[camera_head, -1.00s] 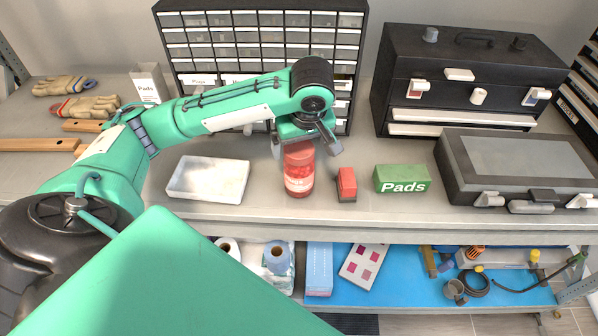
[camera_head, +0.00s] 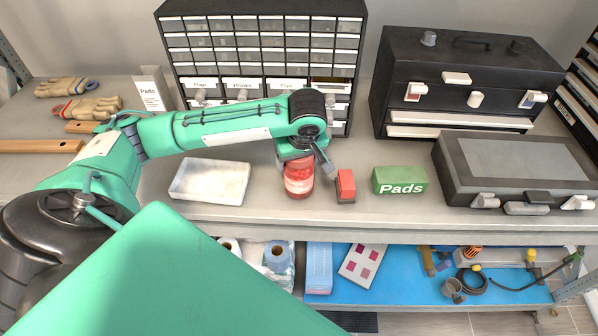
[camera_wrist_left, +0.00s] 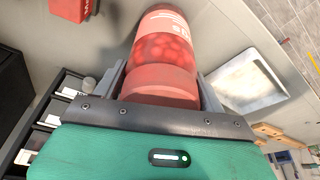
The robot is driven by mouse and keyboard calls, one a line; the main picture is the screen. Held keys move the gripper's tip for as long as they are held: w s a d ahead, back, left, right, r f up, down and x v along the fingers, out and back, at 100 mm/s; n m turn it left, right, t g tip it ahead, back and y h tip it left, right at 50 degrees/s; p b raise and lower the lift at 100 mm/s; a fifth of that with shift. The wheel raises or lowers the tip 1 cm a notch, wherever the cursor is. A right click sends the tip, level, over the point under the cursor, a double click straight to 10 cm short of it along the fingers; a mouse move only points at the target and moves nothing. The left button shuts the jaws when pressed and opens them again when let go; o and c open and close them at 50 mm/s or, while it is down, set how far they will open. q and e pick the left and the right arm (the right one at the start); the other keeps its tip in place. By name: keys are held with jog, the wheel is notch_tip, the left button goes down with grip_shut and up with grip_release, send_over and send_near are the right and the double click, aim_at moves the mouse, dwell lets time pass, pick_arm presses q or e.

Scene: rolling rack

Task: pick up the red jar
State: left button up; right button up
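The red jar (camera_head: 299,181) stands upright on the grey workbench, between a white tray and a small red box. My left gripper (camera_head: 304,164) is above and around the upper part of the jar. In the left wrist view the jar (camera_wrist_left: 163,50) lies between the two fingers, one on each side of its lid (camera_wrist_left: 160,86). The fingers look open, with a narrow gap beside the lid. The far finger is hidden in the head view. My right gripper is not in view.
The white tray (camera_head: 210,181) lies left of the jar. The small red box (camera_head: 346,186) is close on the right, then a green Pads box (camera_head: 400,180) and a grey case (camera_head: 510,168). A drawer cabinet (camera_head: 262,50) stands behind.

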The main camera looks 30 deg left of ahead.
pick_arm(q)
jog(key=c, duration=0.8)
jog(key=shift+o, duration=0.2)
jog(key=shift+r, duration=0.1)
